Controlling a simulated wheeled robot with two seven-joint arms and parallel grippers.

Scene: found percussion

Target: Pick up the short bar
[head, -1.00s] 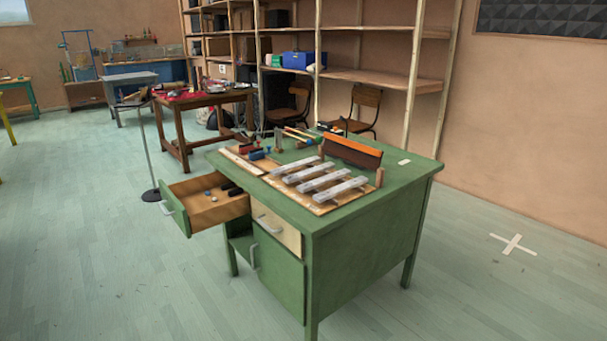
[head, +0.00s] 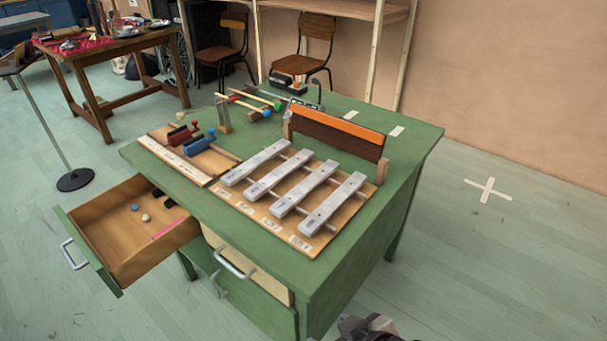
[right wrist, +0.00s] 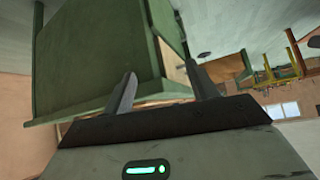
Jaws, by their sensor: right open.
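Several pale grey metal bars lie side by side on a wooden board (head: 262,221) on the green desk. The leftmost bar (head: 255,163) and the rightmost bar (head: 333,203) look close in length, and I cannot tell surely which is the short bar. My right gripper (right wrist: 163,88) is open and empty in the right wrist view, with the green desk (right wrist: 95,60) beyond its fingers. A dark part of my right arm shows at the bottom edge of the head view, well below the bars. My left gripper is not in view.
An open drawer (head: 95,262) juts out at the desk's left, holding small balls. A dark block with an orange top (head: 338,125) stands behind the bars. Mallets (head: 262,100) and red and blue clamps (head: 190,138) lie farther back. The desk's right side is clear.

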